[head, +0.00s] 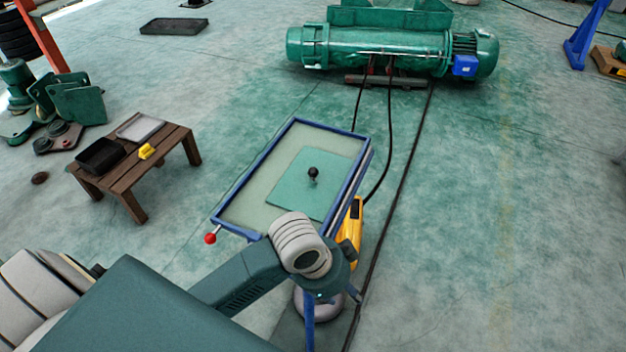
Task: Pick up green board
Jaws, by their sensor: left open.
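The green board (300,185) is a flat, thin green sheet with a black round knob standing on it. It lies inside the blue-framed table (252,182), toward the right side of its pale top. My left arm reaches in from the lower left, and my left gripper (326,296) is open at the near end of the table, apart from the board. Its fingers are small and partly hidden by my wrist. My right gripper is not in view.
A red ball knob (210,238) sticks out at the table's near left corner. A yellow device (352,222) hangs at its right side, with black cables on the floor. A wooden bench (140,165) stands left. A green hoist (385,50) lies behind.

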